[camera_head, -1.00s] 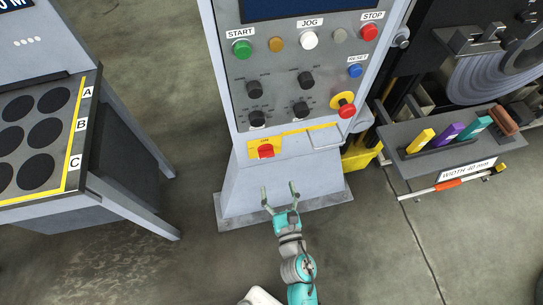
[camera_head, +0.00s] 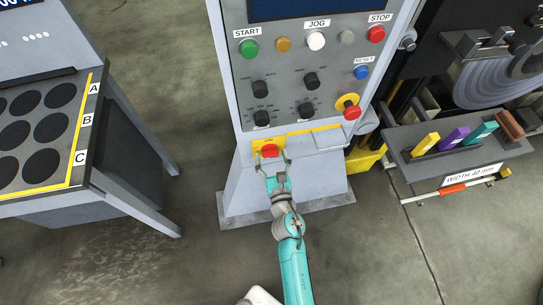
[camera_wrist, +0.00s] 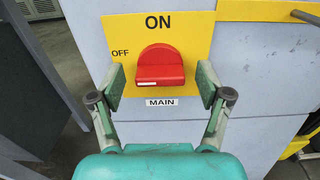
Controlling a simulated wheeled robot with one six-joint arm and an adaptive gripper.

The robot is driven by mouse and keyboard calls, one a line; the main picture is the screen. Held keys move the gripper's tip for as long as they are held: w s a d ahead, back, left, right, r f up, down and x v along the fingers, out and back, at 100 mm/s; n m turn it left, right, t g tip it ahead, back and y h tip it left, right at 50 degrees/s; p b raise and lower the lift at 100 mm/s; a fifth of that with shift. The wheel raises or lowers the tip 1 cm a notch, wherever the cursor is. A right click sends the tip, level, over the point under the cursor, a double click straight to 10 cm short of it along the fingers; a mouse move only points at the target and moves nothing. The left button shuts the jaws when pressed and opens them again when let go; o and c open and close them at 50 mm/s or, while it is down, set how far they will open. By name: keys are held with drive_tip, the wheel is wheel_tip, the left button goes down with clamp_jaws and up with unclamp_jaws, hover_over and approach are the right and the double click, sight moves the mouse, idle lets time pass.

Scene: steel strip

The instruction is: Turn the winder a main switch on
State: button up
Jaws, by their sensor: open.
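The main switch (camera_wrist: 160,68) is a red rotary handle on a yellow plate (camera_wrist: 195,30) in the wrist view. The plate reads ON at the top and OFF at the left, with a MAIN label below. The handle's wide bar lies roughly level. In the head view the red switch (camera_head: 270,151) sits low on the grey control cabinet. My gripper (camera_wrist: 160,85) is open, with one finger on each side of the handle and a gap visible at both sides. It also shows in the head view (camera_head: 272,160) just below the switch.
The cabinet's panel above holds several buttons and black knobs (camera_head: 311,80), and a red emergency button (camera_head: 351,112) on yellow. A tray (camera_head: 460,160) of coloured blocks stands right. A table (camera_head: 75,180) with black circles stands left.

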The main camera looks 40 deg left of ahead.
drive_tip(key=shift+w, duration=0.1)
drive_tip(key=c, duration=1.2)
drive_tip(key=shift+o, duration=0.2)
drive_tip(key=shift+m, duration=0.3)
drive_tip(key=m, duration=0.3)
drive_tip(key=shift+m, duration=0.3)
drive_tip(key=m, duration=0.4)
drive_tip(key=shift+w+m, duration=0.1)
drive_tip(key=shift+m, duration=0.2)
drive_tip(key=m, duration=0.4)
drive_tip(key=shift+w+d+f+m, duration=0.1)
drive_tip(key=shift+m, duration=0.2)
drive_tip(key=m, duration=0.4)
drive_tip(key=shift+f+m, duration=0.1)
drive_tip(key=shift+m, duration=0.2)
